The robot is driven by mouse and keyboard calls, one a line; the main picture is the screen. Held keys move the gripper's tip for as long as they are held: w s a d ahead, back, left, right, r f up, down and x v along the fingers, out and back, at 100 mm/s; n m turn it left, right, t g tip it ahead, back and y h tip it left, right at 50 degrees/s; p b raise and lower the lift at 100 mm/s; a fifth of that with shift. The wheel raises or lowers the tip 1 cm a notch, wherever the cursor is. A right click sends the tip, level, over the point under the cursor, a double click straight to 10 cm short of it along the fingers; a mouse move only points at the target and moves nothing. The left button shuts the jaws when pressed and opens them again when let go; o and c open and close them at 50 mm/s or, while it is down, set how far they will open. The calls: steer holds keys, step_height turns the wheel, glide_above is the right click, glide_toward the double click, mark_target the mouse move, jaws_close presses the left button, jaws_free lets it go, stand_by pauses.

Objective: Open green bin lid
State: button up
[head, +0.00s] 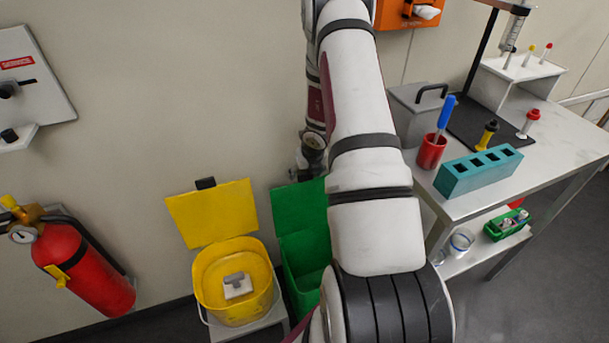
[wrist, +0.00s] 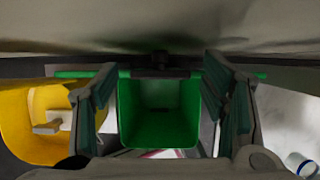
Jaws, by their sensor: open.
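The green bin (head: 305,265) stands on the floor by the wall, partly hidden behind my arm in the head view. Its green lid (head: 298,210) is raised and stands upright at the back. In the wrist view I look into the open green bin (wrist: 160,115), which looks empty. The lid shows there only as a thin green edge, with a dark handle (wrist: 160,64) at its middle. My gripper (wrist: 160,85) is open, with one finger on each side of the bin in this view. I cannot tell whether it touches the lid. My arm hides the fingers in the head view.
A yellow bin (head: 235,285) with its lid (head: 212,213) raised stands to the left and holds a pale object. A red fire extinguisher (head: 85,268) is farther left. A bench (head: 565,140) with a teal rack (head: 478,172) and a red cup (head: 431,153) stands to the right.

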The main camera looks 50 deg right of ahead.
steer(key=shift+w+d+f, duration=0.1)
steer(key=shift+w+f, duration=0.1)
steer(key=shift+f, duration=0.4)
